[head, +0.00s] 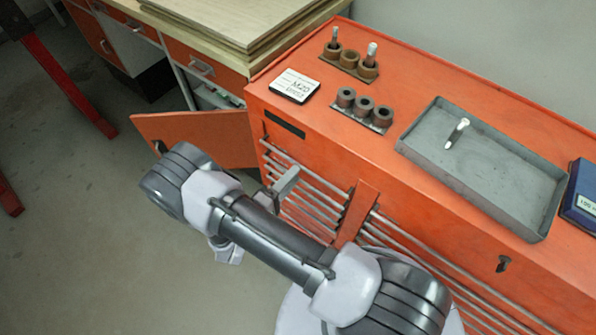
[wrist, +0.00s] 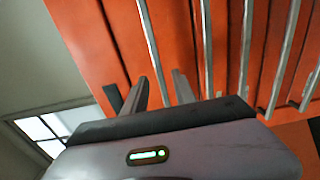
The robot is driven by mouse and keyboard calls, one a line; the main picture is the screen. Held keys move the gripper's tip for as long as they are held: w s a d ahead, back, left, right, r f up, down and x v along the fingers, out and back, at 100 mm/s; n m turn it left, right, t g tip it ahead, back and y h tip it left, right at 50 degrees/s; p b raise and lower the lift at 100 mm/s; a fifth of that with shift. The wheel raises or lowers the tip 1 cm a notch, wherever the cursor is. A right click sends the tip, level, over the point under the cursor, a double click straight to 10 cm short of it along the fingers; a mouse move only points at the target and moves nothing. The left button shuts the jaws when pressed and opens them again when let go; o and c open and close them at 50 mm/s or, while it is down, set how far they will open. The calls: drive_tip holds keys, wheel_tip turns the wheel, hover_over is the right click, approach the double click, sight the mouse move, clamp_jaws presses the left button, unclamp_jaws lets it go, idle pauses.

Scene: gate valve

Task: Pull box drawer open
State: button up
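The orange tool chest (head: 400,130) has a front of stacked drawers with long silver bar handles (head: 300,176). The drawer fronts look closed, and I cannot tell which one is the box drawer. My gripper (head: 280,190) is at the left part of the chest front, partly hidden by my arm. In the wrist view my gripper (wrist: 157,92) is open, its two grey fingers spread. A silver bar handle (wrist: 150,40) runs into the gap between the fingers in the picture. I cannot tell whether the fingers touch it.
On the chest top are a grey tray (head: 490,165) with a bolt-like piece, brown sockets (head: 364,105), a white label card (head: 295,85) and a blue box (head: 583,195). An orange cabinet door (head: 205,138) stands open left of the chest.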

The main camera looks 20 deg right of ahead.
drive_tip(key=x, duration=0.3)
drive_tip(key=shift+d, duration=0.1)
clamp_jaws()
idle(1.4)
